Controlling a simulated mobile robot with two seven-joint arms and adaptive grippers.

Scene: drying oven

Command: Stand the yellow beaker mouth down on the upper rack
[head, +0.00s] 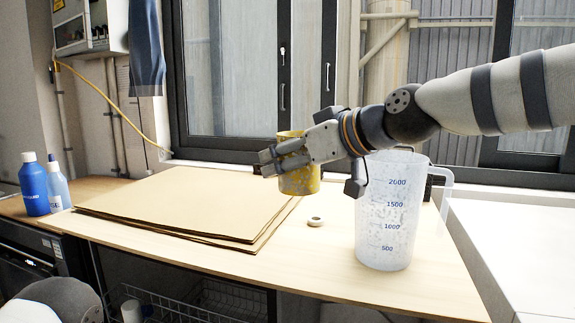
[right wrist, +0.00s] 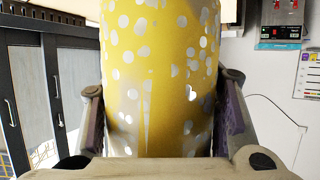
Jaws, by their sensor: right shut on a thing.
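The yellow beaker (head: 299,181) has pale spots and is held roughly upright above the table, near the right edge of the cardboard sheets. My right gripper (head: 284,157) comes in from the right and is shut on it. In the right wrist view the beaker (right wrist: 163,80) fills the middle, with a finger against each side. Which end its mouth is at is hard to tell. My left gripper is not in view. The upper rack cannot be made out in either view.
Flat cardboard sheets (head: 180,200) lie on the wooden table (head: 330,255). A large clear measuring jug (head: 385,225) stands under my right forearm. Blue bottles (head: 34,187) stand at left. Wire baskets (head: 225,300) sit below the table.

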